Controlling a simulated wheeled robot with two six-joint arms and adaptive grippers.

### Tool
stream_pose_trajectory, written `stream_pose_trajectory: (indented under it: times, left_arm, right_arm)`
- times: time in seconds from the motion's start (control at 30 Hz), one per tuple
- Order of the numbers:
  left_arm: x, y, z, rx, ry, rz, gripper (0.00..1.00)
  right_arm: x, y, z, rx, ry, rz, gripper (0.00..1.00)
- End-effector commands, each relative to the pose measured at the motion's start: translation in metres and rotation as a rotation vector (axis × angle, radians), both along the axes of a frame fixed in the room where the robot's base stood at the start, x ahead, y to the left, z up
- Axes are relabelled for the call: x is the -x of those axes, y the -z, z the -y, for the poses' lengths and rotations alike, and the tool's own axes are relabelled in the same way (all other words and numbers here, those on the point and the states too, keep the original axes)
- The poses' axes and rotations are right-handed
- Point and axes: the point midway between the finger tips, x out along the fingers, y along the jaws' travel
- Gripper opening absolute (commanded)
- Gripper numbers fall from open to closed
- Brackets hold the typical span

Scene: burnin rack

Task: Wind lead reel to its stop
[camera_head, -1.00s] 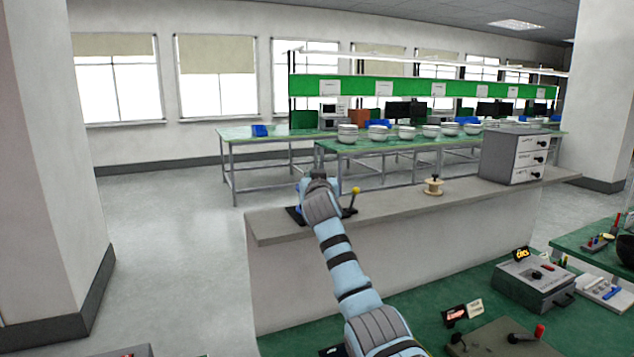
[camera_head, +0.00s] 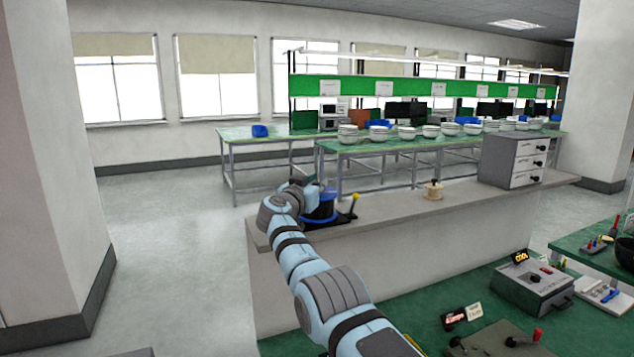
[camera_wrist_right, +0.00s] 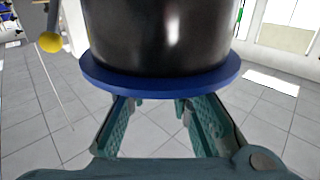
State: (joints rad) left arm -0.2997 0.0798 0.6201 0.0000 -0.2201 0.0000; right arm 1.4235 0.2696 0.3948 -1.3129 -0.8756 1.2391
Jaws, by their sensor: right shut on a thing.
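The lead reel (camera_head: 322,207), with a blue flange and a dark drum, stands at the left end of the grey counter. In the right wrist view its black drum and blue rim (camera_wrist_right: 160,85) fill the upper middle. My right gripper (camera_head: 303,184) is at the reel's upper left side, partly hidden by its own wrist. Its two fingers (camera_wrist_right: 155,112) reach under the blue rim, shut on a part of the reel that the rim mostly hides. A lever with a yellow knob (camera_head: 354,197) stands just right of the reel. My left gripper is out of view.
A wooden spool (camera_head: 433,190) and a grey drawer cabinet (camera_head: 513,160) stand farther right on the counter (camera_head: 400,207). The counter between the lever and the spool is clear. A green bench (camera_head: 425,300) in front carries a grey instrument (camera_head: 532,284).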

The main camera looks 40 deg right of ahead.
Motion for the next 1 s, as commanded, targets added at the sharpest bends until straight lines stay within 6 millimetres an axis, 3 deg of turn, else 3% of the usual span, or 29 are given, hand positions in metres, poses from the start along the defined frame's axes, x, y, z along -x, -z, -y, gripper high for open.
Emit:
stream_pose_trajectory:
  times: [0.27,0.3,0.4,0.77,1.0]
  left_arm:
    - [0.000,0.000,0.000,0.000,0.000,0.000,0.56]
    - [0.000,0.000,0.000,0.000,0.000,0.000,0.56]
    - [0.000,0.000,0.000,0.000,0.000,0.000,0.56]
    - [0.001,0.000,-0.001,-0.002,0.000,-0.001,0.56]
    - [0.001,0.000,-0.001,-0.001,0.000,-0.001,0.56]
  right_arm:
    - [0.000,0.000,0.000,0.001,0.000,0.000,0.00]
    - [0.000,0.000,0.000,0.001,0.000,0.000,0.25]
    - [0.000,0.000,0.000,0.001,0.000,0.000,0.39]
    - [0.001,0.000,-0.002,0.001,0.002,0.002,0.39]
    - [0.012,0.001,-0.024,0.003,0.001,0.005,0.39]
